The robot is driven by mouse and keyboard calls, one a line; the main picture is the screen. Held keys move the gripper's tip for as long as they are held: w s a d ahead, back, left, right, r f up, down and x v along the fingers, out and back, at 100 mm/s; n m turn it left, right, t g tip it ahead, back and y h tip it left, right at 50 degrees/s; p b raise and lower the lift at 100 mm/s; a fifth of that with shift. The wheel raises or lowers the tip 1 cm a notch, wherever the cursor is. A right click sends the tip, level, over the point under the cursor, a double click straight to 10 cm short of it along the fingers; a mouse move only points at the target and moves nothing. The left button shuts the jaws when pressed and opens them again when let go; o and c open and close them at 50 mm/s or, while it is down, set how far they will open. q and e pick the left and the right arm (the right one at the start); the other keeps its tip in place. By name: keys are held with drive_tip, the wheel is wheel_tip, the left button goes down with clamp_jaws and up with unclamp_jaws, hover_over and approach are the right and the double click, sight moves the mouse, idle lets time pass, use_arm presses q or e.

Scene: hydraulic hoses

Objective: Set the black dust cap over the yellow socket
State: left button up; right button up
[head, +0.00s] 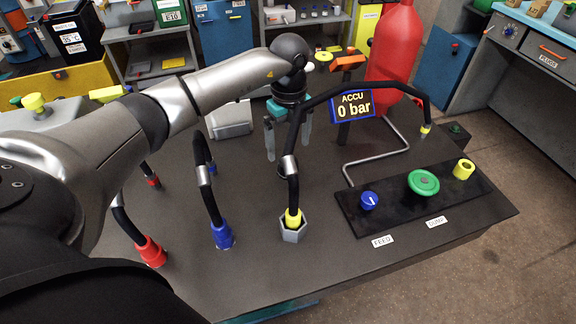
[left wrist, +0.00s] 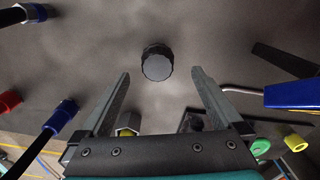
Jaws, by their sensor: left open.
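The black dust cap (left wrist: 158,62) stands on the dark bench top in the left wrist view, ahead of and between my fingertips, with nothing gripped. In the head view it is not clearly visible near my left gripper (head: 288,150), which is open, points down and sits above the bench. A yellow hose end (head: 293,217) sits in a grey hexagonal holder (head: 293,235). I cannot tell which yellow part is the socket. My right gripper is not in view.
Hoses with red (head: 150,251) and blue (head: 222,236) ends stand to the left. A black hose arches beside my gripper. A display (head: 352,105) reads 0 bar, in front of a red cylinder (head: 398,45). The panel (head: 400,214) carries blue and green knobs.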

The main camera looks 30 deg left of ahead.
sight(289, 161)
use_arm(q)
drive_tip(key=shift+s+d+f+b, duration=0.1)
drive_tip(key=shift+s+f+b, duration=0.1)
drive_tip(key=shift+f, duration=1.3)
drive_tip(key=shift+s+d+f+b, duration=0.1)
drive_tip(key=shift+s+f, duration=0.05)
drive_tip(key=shift+f, duration=1.3)
drive_tip(key=c, duration=1.3)
drive_tip(key=shift+o, duration=0.2)
drive_tip(key=shift+r, duration=0.1)
wheel_tip(289, 161, up, 20)
drive_tip(key=p, duration=0.2)
drive_tip(key=shift+p, duration=0.3)
